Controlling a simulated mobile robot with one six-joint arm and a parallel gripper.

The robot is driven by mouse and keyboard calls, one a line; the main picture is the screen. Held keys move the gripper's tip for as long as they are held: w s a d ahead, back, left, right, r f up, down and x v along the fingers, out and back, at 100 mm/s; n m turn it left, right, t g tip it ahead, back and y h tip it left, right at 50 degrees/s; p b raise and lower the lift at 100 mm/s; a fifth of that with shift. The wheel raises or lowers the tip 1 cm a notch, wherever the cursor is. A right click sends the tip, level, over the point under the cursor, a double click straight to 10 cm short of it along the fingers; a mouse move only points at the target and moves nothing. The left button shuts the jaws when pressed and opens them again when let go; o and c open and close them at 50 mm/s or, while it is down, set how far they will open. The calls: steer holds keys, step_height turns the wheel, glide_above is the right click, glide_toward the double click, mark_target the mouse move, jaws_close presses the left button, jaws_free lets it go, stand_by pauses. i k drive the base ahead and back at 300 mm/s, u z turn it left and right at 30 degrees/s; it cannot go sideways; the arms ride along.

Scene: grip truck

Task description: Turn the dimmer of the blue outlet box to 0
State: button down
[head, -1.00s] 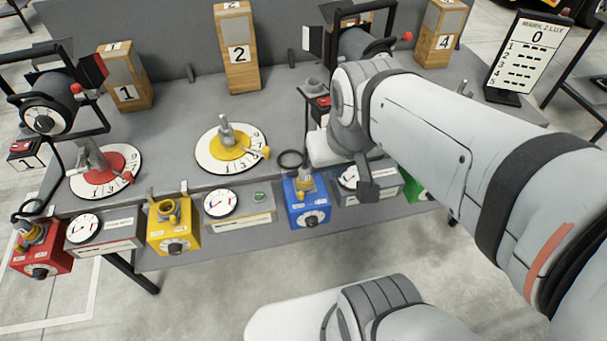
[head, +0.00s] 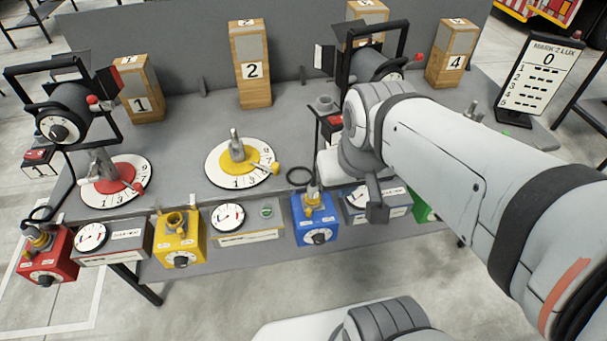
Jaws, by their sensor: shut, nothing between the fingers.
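The blue outlet box (head: 311,228) stands at the front edge of the table, with a yellow connector (head: 313,198) on top. Its dark dimmer knob (head: 319,237) is on the front face, over a white scale; its exact setting is too small to read. My gripper (head: 377,208) is a dark grey end hanging from my arm, right of the blue box and a little higher in the picture. It looks shut and empty, apart from the knob, in front of a grey meter box (head: 402,206). My arm hides part of the table behind it.
A red box (head: 47,262) and a yellow box (head: 180,246) stand left along the same edge, with meters between. A green box (head: 424,212) is partly hidden right of my gripper. Lamps and numbered wooden blocks stand behind. Open floor lies in front.

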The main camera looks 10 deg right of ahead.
mark_target(319, 240)
steer(key=z, duration=1.4)
steer(key=k, duration=1.2)
steer(key=u, duration=1.3)
